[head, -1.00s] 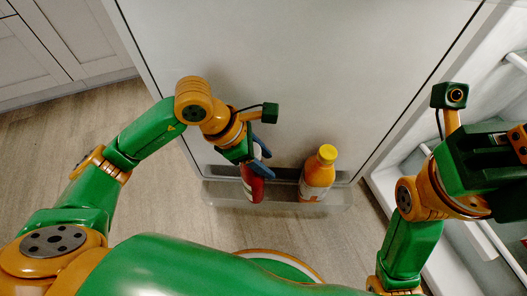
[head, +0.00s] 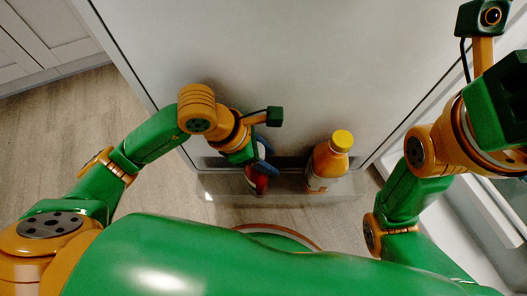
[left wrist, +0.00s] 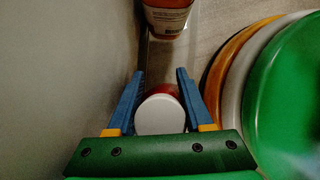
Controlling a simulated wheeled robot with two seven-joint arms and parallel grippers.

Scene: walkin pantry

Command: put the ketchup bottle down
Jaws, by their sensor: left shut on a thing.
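The ketchup bottle (head: 256,182) is red and hangs upright or nearly so below my left gripper (head: 264,160) in the head view. My left gripper is shut on it, with the blue fingers on either side. In the left wrist view its white cap (left wrist: 160,116) sits between the fingertips (left wrist: 160,95), with a little red body showing. The bottle is over or in the clear door shelf (head: 222,186); I cannot tell whether its base touches. My right gripper's green body (head: 503,100) is at the right edge of the head view, its fingers out of frame.
An orange bottle with a yellow cap (head: 328,160) stands in the same shelf, right of the ketchup, with a gap between. The pale door panel (head: 290,60) rises behind them. My round base is close in front. Wooden floor (head: 60,130) is free at the left.

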